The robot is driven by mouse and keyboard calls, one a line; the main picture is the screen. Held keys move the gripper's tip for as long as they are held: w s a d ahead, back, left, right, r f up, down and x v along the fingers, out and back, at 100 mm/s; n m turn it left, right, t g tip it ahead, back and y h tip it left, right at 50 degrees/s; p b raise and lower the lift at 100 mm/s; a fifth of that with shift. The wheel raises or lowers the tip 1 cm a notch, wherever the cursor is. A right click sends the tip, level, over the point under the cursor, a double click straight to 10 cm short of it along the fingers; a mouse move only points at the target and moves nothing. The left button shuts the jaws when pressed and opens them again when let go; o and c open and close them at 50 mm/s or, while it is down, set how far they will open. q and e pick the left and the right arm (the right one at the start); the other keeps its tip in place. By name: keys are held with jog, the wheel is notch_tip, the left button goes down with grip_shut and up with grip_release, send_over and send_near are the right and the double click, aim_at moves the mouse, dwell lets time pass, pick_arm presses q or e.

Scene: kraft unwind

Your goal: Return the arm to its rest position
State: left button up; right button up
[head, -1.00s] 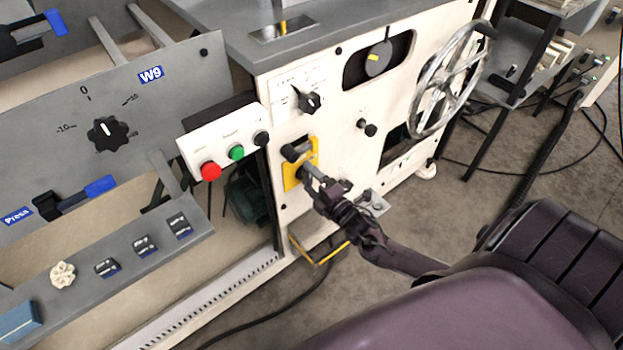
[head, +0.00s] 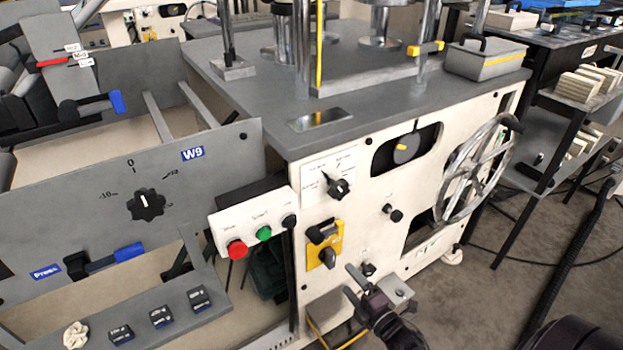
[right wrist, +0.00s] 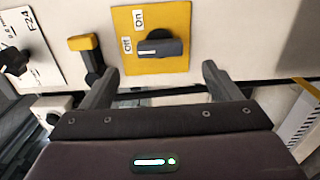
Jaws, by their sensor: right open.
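My right gripper (head: 358,281) is in front of the white machine's front panel, just below the yellow switch plate (head: 337,240). In the right wrist view its two fingers (right wrist: 158,85) are spread apart with nothing between them. The yellow plate also shows there (right wrist: 172,62), with a dark rotary switch (right wrist: 158,48) and the labels Off and On. The gripper is apart from the switch. My left gripper is not in view.
A red button (head: 237,250) and a green button (head: 264,233) sit on a white box left of the switch. A large handwheel (head: 473,178) stands out at the right. A grey panel with a black knob (head: 146,204) fills the left. Open floor lies at the lower right.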

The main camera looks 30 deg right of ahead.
jog(key=shift+f, duration=0.1)
jog(key=s+a+f+m+g+h, duration=0.1)
jog(key=s+a+f+m+g, duration=0.45)
jog(key=f+m, duration=0.2)
jog(key=s+a+f+m+g+h, duration=0.1)
jog(key=s+a+f+m+g, duration=0.45)
jog(key=f, duration=0.35)
jog(key=s+a+f+m+g+y, duration=0.1)
jog(key=s+a+f+m+g, duration=0.15)
jog(key=s+a+g, duration=0.35)
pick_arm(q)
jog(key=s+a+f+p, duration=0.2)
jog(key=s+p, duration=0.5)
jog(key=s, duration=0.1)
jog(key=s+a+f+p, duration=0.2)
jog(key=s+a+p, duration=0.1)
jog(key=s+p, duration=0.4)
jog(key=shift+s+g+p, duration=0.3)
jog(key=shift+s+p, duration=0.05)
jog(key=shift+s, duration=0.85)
pick_arm(e)
jog(key=s+d+f, duration=0.1)
jog(key=s+d, duration=0.2)
jog(key=s, duration=0.6)
jog(key=s+d+f+m, duration=0.1)
jog(key=s+d+f, duration=0.1)
jog(key=s, duration=0.7)
jog(key=shift+d+f, duration=0.15)
jog(key=shift+d, duration=0.5)
